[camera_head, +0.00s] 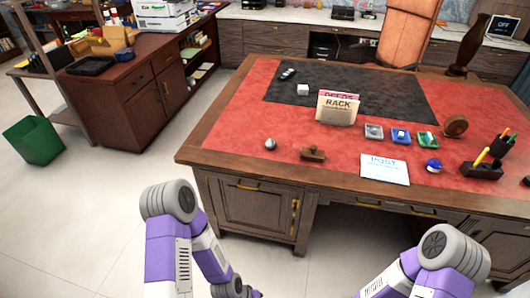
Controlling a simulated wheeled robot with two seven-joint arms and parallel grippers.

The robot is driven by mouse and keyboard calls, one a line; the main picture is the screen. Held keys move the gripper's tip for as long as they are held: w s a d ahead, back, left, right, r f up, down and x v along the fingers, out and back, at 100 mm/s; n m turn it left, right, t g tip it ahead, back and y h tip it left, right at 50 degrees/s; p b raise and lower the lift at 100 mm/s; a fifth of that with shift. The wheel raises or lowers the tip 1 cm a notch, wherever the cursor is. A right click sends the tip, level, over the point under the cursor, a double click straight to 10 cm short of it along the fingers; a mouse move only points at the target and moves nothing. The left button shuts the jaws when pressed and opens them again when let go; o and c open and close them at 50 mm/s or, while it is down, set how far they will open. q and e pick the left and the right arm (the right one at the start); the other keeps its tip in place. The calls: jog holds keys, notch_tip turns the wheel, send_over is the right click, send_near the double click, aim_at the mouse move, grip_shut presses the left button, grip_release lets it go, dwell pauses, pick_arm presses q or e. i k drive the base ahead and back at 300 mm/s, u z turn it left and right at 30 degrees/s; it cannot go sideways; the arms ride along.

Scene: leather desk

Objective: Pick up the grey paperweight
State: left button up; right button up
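A small round grey object (270,143), which looks like the grey paperweight, rests on the red leather top of the desk (235,124), near its front left edge. It stands clear of the things around it. Both of my arms show at the bottom of the head view, in front of the desk and below its top. Neither gripper can be made out; both arms run down out of the picture.
A brown wooden item (313,154) lies right of the paperweight. A rack (337,108) stands behind it. A white POST sheet (385,169), small trays (400,136) and a pen holder (482,170) are further right. The red surface left of the paperweight is clear.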

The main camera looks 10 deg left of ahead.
aim_at(270, 144)
jog(key=u, duration=2)
jog(key=i, duration=1.45)
jog(key=z, duration=0.75)
